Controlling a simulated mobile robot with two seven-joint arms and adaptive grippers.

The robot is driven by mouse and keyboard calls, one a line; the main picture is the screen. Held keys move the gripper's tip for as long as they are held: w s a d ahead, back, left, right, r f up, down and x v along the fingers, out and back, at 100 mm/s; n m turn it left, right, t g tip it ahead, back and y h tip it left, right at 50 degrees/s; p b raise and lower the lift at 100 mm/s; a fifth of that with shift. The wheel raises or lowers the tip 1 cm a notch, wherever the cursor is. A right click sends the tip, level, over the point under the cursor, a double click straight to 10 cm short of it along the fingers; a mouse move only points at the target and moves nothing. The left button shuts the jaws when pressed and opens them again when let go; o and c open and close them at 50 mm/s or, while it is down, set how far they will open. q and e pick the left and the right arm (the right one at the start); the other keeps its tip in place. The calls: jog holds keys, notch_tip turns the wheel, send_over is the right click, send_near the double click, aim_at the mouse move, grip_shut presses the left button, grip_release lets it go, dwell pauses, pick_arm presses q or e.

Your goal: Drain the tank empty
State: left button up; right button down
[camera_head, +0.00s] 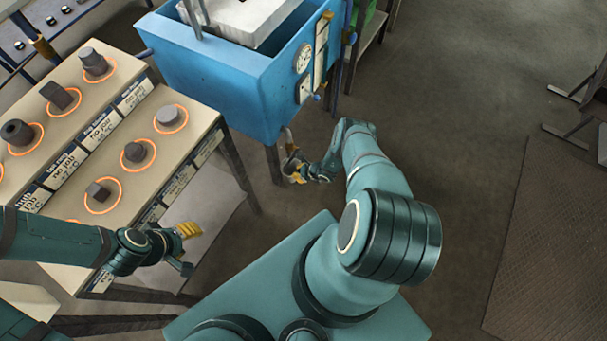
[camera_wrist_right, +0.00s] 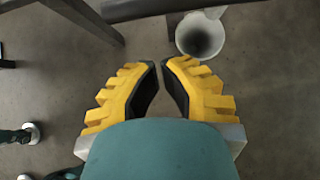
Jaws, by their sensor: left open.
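The blue tank (camera_head: 225,85) stands at the top centre in the head view, a pale block (camera_head: 240,18) at its top. A round gauge (camera_head: 302,58) and a sight strip (camera_head: 321,50) are on its right side. A short pipe (camera_head: 288,136) comes out at its lower corner. My right gripper (camera_head: 297,172) is just below that pipe; whether it touches anything there is unclear. In the wrist view its yellow fingers (camera_wrist_right: 160,66) are close together with a narrow gap and nothing visible between them. My left gripper (camera_head: 190,230) is open beside the table's front edge.
A labelled table (camera_head: 175,165) with several dark metal pieces in orange rings stands at left. A grey round, open-mouthed thing (camera_wrist_right: 201,36) is beyond the right fingers in the wrist view. The floor to the right is clear up to a brown mat (camera_head: 555,245).

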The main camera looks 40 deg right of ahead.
pick_arm(q)
jog(key=shift+w+f+b, duration=0.25)
jog(key=shift+f+b, duration=0.65)
jog(key=shift+f, duration=0.4)
pick_arm(e)
jog(key=shift+w+a+r, duration=0.2)
jog(key=shift+w, duration=0.3)
jog(key=shift+w+a+r, duration=0.15)
jog(key=shift+w+a, duration=0.05)
jog(key=shift+w, duration=0.3)
jog(key=shift+w+a+r, duration=0.2)
jog(key=shift+w, duration=0.3)
